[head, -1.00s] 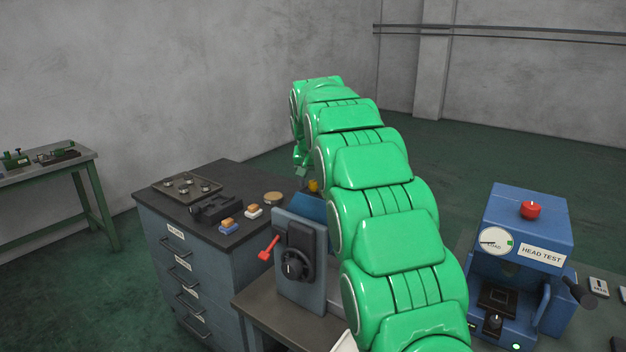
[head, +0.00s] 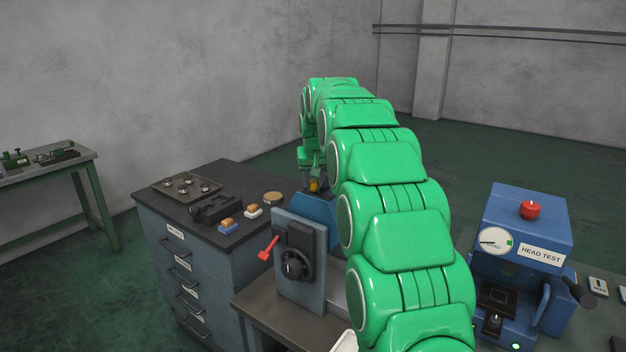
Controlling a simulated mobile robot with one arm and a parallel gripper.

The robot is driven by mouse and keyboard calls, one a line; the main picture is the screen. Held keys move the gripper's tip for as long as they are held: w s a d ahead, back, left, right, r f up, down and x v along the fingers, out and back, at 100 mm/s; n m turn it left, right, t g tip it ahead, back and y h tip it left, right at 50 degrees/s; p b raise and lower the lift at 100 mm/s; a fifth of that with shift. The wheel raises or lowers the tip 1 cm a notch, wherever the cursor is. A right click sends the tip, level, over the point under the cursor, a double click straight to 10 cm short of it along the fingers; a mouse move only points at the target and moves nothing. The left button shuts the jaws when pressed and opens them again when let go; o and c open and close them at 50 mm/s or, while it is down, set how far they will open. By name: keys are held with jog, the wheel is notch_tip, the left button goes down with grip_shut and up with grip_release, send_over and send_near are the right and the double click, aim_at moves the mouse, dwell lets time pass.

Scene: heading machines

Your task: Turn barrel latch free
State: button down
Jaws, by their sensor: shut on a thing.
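A small yellow part (head: 314,187) shows at the top of a blue housing (head: 316,214), behind the grey upright panel. My green arm arches over the bench, and my gripper (head: 312,179) points down at its far end. It is shut on the yellow part, though the fingertips are small and partly hidden. I cannot tell for sure whether the yellow part is the barrel latch. My arm hides the right side of the blue housing.
A drawer cabinet (head: 165,215) with a tray and blocks stands left. The blue head test machine (head: 528,235) stands right.

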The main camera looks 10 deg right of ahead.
dwell(0.3)
jog(key=c, duration=0.8)
grip_release()
jog(key=v, duration=0.7)
jog(key=shift+s+r, duration=0.2)
jog(key=shift+r, duration=0.15)
jog(key=s+f+g, duration=0.2)
jog(key=s+f, duration=0.3)
jog(key=s, duration=1.4)
jog(key=s+f+g, duration=0.2)
jog(key=s+f, duration=0.3)
jog(key=s, duration=1.4)
jog(key=s+f+g, duration=0.2)
jog(key=s+f, duration=0.3)
jog(key=s, duration=1.5)
jog(key=shift+a+f, duration=0.2)
jog(key=shift+a, duration=0.1)
